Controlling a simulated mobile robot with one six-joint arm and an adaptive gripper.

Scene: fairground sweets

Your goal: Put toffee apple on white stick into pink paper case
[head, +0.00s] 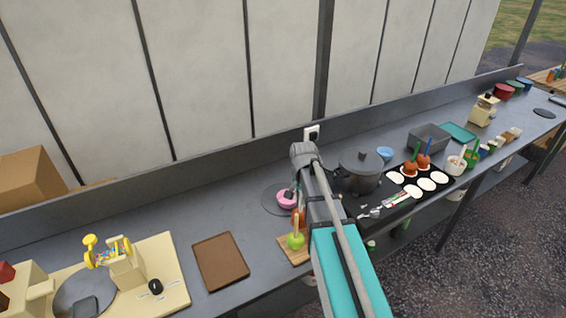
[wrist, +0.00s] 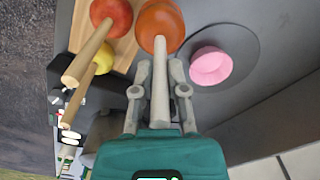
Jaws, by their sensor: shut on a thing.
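The toffee apple on white stick, glossy orange-brown (wrist: 160,20), is in the wrist view at the top middle. My gripper (wrist: 159,88) is shut on its pale stick (wrist: 160,75), with a finger on each side. In the head view my arm hides most of the gripper and the apple. The pink paper case (wrist: 210,66) is empty and stands on a dark grey disc, right of the apple in the wrist view. It also shows in the head view (head: 287,201), close to the gripper. I cannot tell whether the apple is clear of the board.
A red apple (wrist: 111,13) and a yellow-green apple (wrist: 102,62), both with sticks, are on the wooden board (head: 285,246) beside the held one. A dark pot (head: 360,172) stands right of my arm. A brown board (head: 220,260) lies left, with bare counter around it.

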